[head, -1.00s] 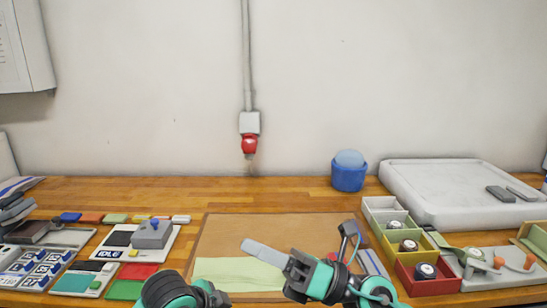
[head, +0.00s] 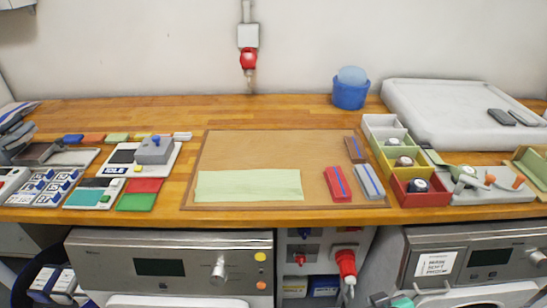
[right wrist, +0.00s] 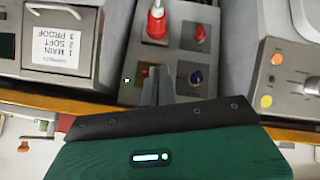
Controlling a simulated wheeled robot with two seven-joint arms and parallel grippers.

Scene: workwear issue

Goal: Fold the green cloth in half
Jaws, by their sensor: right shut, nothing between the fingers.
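The pale green cloth (head: 249,186) lies flat as a wide rectangle along the front left part of the brown mat (head: 262,148) in the head view. Whether it is one layer or more I cannot tell. My right gripper (head: 383,299) shows only in part at the bottom edge, low in front of the machines and well away from the cloth. In the right wrist view its fingers (right wrist: 158,88) are shut with nothing between them. My left gripper is out of view.
Red (head: 338,184) and blue-striped (head: 368,181) blocks lie on the mat's right. Open bins (head: 427,199) stand beside it. A keypad board (head: 132,158) and colour swatches lie left. Machines (head: 170,265) stand under the counter edge. The mat's back part is clear.

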